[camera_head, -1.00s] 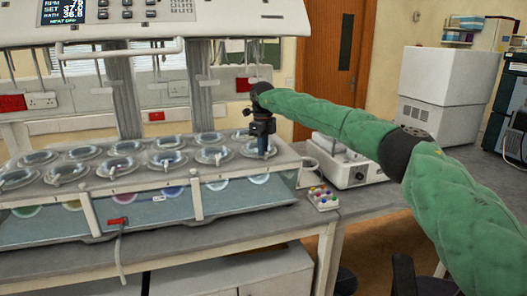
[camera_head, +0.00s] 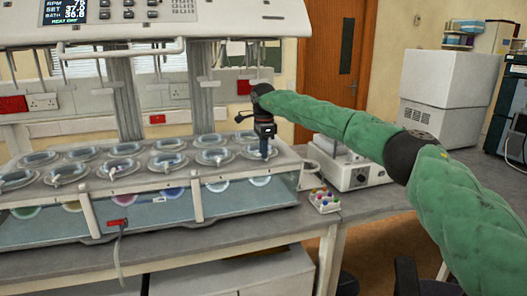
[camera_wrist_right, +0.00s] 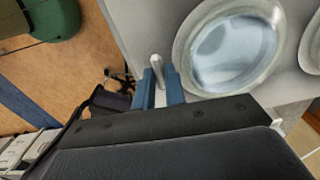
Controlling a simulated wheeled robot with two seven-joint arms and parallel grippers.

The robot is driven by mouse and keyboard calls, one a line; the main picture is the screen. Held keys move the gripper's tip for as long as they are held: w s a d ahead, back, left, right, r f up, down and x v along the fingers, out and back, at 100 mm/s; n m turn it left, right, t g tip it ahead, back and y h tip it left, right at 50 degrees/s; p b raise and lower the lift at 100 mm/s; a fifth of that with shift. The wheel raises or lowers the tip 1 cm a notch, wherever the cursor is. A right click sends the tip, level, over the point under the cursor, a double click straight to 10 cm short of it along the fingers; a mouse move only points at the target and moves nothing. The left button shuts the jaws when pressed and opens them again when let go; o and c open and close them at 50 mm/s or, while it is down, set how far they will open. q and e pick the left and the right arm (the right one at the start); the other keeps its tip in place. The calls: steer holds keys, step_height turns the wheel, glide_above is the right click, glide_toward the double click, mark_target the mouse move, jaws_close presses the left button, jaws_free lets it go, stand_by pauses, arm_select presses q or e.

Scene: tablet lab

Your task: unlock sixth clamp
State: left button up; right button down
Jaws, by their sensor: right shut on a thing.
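The dissolution bath (camera_head: 150,190) stands on the bench with two rows of round vessels set in its grey top plate. My right gripper (camera_head: 265,153) points down at the right end of that plate, beside the end vessel. In the right wrist view, its two blue fingers (camera_wrist_right: 160,90) are close together around a small pale metal clamp lever (camera_wrist_right: 156,64) at the plate's edge. The glass vessel (camera_wrist_right: 235,48) lies just right of the lever. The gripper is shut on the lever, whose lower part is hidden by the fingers. My left gripper is not in view.
A small tray of coloured caps (camera_head: 323,200) and a white instrument (camera_head: 352,172) stand to the right of the bath. The bath's control head (camera_head: 200,22) overhangs the vessels. The front strip of the bench is clear.

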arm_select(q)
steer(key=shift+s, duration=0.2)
arm_select(e)
steer(key=shift+n, duration=0.4)
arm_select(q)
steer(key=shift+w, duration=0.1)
arm_select(e)
steer(key=c, duration=1.5)
jaws_free()
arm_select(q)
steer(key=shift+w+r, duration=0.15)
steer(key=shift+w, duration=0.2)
arm_select(e)
steer(key=shift+o, duration=0.2)
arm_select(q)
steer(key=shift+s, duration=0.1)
